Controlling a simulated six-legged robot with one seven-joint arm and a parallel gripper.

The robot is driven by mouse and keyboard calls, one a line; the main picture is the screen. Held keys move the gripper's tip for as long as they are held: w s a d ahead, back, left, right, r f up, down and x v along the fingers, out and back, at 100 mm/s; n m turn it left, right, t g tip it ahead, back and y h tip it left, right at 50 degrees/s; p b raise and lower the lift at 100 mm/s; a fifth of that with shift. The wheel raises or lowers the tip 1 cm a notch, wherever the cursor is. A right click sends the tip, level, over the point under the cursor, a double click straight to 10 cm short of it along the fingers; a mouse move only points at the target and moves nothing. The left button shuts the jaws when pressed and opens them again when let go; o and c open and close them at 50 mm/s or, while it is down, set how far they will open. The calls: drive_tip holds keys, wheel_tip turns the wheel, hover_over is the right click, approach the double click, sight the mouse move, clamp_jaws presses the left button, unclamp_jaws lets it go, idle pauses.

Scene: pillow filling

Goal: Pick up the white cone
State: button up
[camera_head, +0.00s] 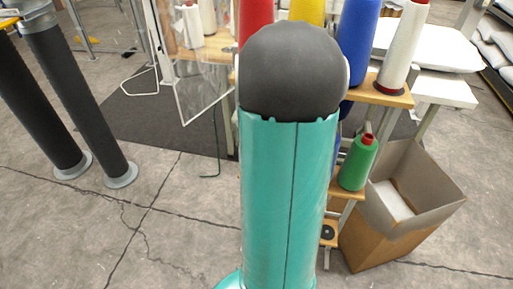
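A white cone (403,50) with a red tip and a dark red base ring stands on the right end of the upper wooden shelf (381,92). It leans to the right in the picture. Two more whitish cones (191,27) show at the top, behind a clear panel, and are partly cut off. My teal arm link with its dark grey rounded joint fills the middle of the view and hides part of the rack. My gripper is not in view.
Blue (358,42), yellow (306,11) and red (255,20) cones stand left of the white one. A green cone (357,162) sits lower. An open cardboard box (385,237) stands below right. Dark posts (75,90) stand at left. Concrete floor (120,235) at lower left is clear.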

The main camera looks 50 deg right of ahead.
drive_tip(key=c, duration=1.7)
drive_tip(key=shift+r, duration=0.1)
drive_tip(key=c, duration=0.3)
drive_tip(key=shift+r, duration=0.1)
